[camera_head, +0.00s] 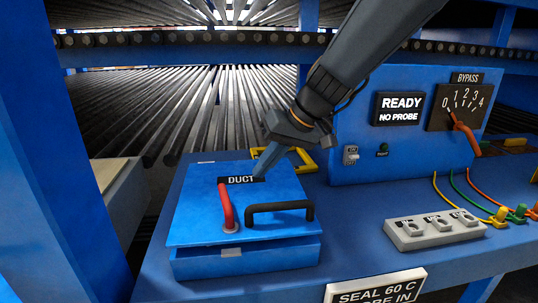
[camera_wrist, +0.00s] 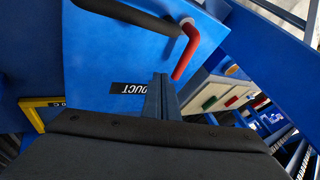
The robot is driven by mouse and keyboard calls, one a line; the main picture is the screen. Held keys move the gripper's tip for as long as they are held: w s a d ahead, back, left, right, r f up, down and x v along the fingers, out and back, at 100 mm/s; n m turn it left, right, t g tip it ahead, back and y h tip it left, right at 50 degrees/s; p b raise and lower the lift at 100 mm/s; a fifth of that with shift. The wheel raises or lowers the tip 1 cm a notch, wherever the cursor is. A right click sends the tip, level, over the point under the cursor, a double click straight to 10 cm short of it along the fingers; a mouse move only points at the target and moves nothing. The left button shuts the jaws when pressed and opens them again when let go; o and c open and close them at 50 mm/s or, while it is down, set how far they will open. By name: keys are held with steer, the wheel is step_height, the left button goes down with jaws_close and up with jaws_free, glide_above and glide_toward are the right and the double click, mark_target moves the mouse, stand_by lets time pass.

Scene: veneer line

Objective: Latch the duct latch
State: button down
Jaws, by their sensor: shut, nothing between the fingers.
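The blue duct box (camera_head: 245,263) stands on the blue bench with its lid (camera_head: 195,215) lying over it; I cannot tell whether it is fully seated. A red latch lever (camera_head: 226,207) rises from a round grey pivot near the lid's front edge and points back towards the DUCT label (camera_head: 240,180). A small grey plate (camera_head: 231,253) is on the box front below it. A black bar handle (camera_head: 280,208) is right of the lever. My gripper (camera_head: 258,175) is shut and empty, at or just above the label, behind the lever. In the wrist view, my fingers (camera_wrist: 161,90) are together, apart from the red lever (camera_wrist: 186,50).
A yellow frame (camera_head: 302,160) lies behind the box. To the right are the READY panel (camera_head: 350,145), the bypass dial (camera_head: 458,108), a grey switch block (camera_head: 435,230) and coloured cables. A blue post (camera_head: 75,180) stands at left, with rollers behind.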

steer(key=p+x, duration=0.1)
steer(key=x, duration=0.4)
steer(key=shift+s+a, duration=0.1)
steer(key=shift+s, duration=0.05)
steer(key=shift+s+a+p, duration=0.3)
steer(key=shift+a+p, duration=0.05)
steer(key=shift+a, duration=0.15)
steer(key=shift+s+a+p, duration=0.25)
steer(key=shift+a+p, duration=0.05)
steer(key=shift+a, duration=0.2)
steer(key=shift+s+a+f, duration=0.15)
steer(key=shift+a+f, duration=0.15)
steer(key=shift+a, duration=0.3)
